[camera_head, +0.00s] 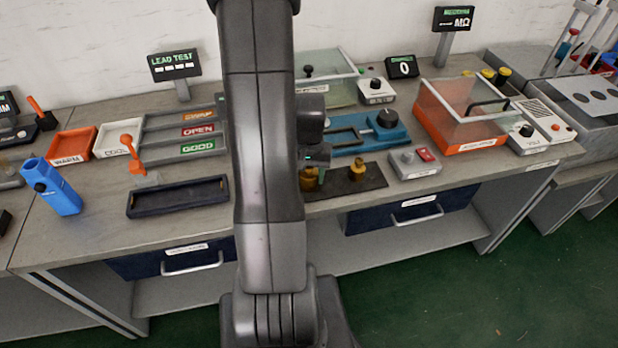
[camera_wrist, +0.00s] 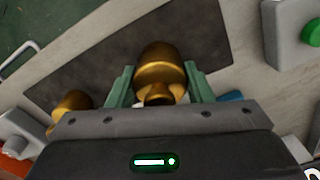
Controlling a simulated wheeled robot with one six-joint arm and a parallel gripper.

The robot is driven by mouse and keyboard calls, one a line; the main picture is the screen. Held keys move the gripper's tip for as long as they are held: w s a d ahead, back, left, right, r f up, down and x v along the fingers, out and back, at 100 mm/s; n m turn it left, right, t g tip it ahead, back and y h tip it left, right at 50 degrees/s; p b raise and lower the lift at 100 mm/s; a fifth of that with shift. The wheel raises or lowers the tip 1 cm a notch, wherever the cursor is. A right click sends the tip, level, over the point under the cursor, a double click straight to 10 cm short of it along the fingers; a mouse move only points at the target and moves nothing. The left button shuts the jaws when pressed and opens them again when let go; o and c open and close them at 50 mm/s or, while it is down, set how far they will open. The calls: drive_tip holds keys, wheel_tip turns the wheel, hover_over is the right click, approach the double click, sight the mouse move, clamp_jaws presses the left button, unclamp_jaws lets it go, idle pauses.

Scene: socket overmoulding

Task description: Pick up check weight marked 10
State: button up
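Two brass check weights with knobs stand on the dark mat (camera_head: 340,187); no marking on either is legible. One brass weight (camera_head: 309,183) is below my gripper (camera_head: 313,168) in the head view, partly hidden by it. In the wrist view this weight (camera_wrist: 162,68) lies between the two green fingers of my gripper (camera_wrist: 160,82), one on each side. Whether the fingers press on it or leave a thin gap cannot be told. The other brass weight (camera_head: 357,171) stands apart to the right; it shows at lower left in the wrist view (camera_wrist: 73,103).
A grey box with a red button (camera_head: 414,162) stands right of the mat. A blue fixture (camera_head: 370,134) is behind it. An orange clear-walled box (camera_head: 463,118) stands at right.

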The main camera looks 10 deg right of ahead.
clamp_jaws()
drive_tip(key=shift+r, duration=0.15)
